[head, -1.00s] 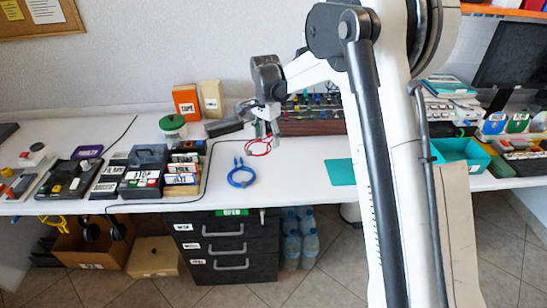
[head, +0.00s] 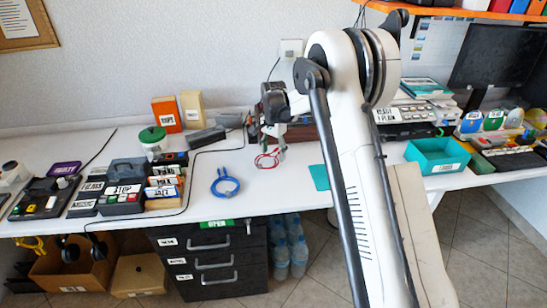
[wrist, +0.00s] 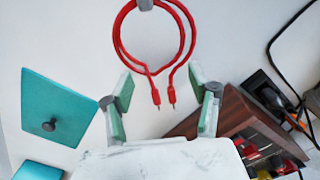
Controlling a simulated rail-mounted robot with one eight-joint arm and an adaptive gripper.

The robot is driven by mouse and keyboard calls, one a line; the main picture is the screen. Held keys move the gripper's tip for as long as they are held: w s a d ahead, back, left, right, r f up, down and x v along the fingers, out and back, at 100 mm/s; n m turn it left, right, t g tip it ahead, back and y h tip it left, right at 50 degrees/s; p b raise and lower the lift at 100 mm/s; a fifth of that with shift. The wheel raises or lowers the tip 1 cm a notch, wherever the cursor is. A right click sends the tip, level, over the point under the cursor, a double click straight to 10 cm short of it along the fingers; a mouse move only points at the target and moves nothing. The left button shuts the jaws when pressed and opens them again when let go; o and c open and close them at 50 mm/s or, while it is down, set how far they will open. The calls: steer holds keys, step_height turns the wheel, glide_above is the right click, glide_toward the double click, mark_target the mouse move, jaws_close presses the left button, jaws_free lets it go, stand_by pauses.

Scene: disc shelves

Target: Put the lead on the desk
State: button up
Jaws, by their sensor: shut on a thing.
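A red lead (wrist: 121,42), looped into a coil with two plug ends, is at my gripper (wrist: 161,82). In the wrist view the coil reaches past the two green-padded fingers, its plug ends hang between them, and a grey piece sits at its top. In the head view the red lead (head: 267,161) is below my gripper (head: 281,151), which is shut on it. The white desk (head: 265,195) is beneath. I cannot tell whether the lead touches it. A blue lead (head: 225,183) lies on the desk to the left.
A wooden box with coloured knobs (wrist: 232,112) is close by at right in the wrist view. Labelled boxes (head: 122,197) crowd the desk's left; a teal tray (head: 438,158) stands at right.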

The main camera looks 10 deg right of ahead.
steer(key=shift+f, duration=1.1)
steer(key=shift+f, duration=0.15)
steer(key=o, duration=1.2)
